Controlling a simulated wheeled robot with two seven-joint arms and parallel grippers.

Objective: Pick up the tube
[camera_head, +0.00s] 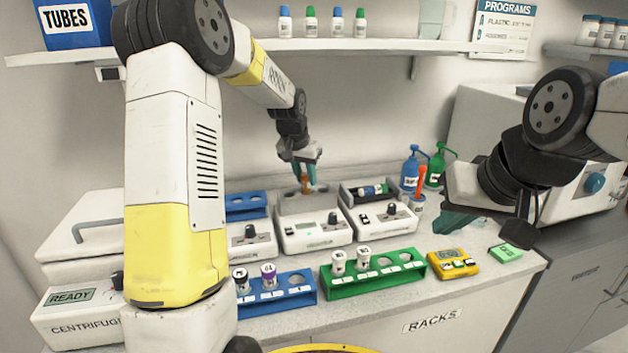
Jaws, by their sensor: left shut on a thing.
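My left gripper (304,172) reaches down over the middle white device (313,232) at the back of the counter. Its teal fingers are shut on a small amber-brown tube (306,186), which is upright at the device's top. I cannot tell whether the tube's lower end is clear of the device. My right gripper (466,222) hangs above the counter on the right, with nothing seen in it; its finger gap is not clear.
A green rack (390,278) holds two white-capped tubes. A yellow timer (453,264), green block (505,252), blue bottle (411,170) and green bottle (436,167) stand right. A shelf (350,45) runs above.

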